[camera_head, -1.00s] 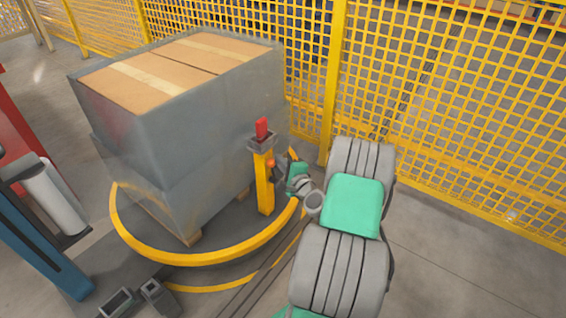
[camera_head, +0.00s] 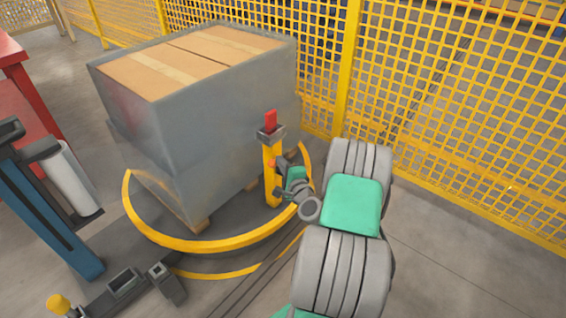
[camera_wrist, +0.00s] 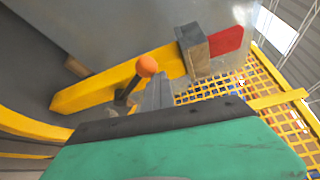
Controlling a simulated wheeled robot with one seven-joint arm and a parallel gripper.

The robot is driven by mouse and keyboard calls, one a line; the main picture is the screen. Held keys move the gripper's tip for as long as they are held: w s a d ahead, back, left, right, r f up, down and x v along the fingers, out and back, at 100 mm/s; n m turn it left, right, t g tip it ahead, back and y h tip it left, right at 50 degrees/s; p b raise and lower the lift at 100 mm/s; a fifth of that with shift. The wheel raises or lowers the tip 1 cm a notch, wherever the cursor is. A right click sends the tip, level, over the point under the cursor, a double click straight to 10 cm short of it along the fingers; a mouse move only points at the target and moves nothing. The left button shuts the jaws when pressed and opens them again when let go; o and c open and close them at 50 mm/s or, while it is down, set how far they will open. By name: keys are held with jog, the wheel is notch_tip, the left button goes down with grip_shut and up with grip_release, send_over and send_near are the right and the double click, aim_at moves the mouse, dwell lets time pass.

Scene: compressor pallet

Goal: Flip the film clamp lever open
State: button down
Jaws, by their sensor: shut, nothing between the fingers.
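The film clamp stands on a yellow post (camera_head: 271,178) at the edge of the round turntable, with a grey block (camera_head: 270,133) and a red piece (camera_head: 271,119) on top. Its lever has an orange ball knob (camera_wrist: 147,66) on a dark stem, seen in the wrist view in front of the yellow post (camera_wrist: 95,88). The grey block (camera_wrist: 194,48) and red piece (camera_wrist: 227,40) lie to the right there. My gripper (camera_wrist: 157,90) is shut and empty, its tips just right of the knob. In the head view, my wrist partly hides the gripper, and any contact is unclear.
A film-wrapped pallet of cartons (camera_head: 200,120) stands close behind the post. A yellow rim (camera_head: 215,245) edges the turntable. A yellow mesh fence (camera_head: 450,110) closes the back and right. A blue mast with a white film roll (camera_head: 72,178) stands at left.

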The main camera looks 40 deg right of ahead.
jog(key=shift+a+f, duration=0.3)
jog(key=shift+a, duration=0.3)
jog(key=d+r+p, duration=0.2)
jog(key=d+r, duration=0.1)
jog(key=s+f, duration=0.3)
jog(key=s, duration=0.6)
jog(key=shift+s, duration=0.15)
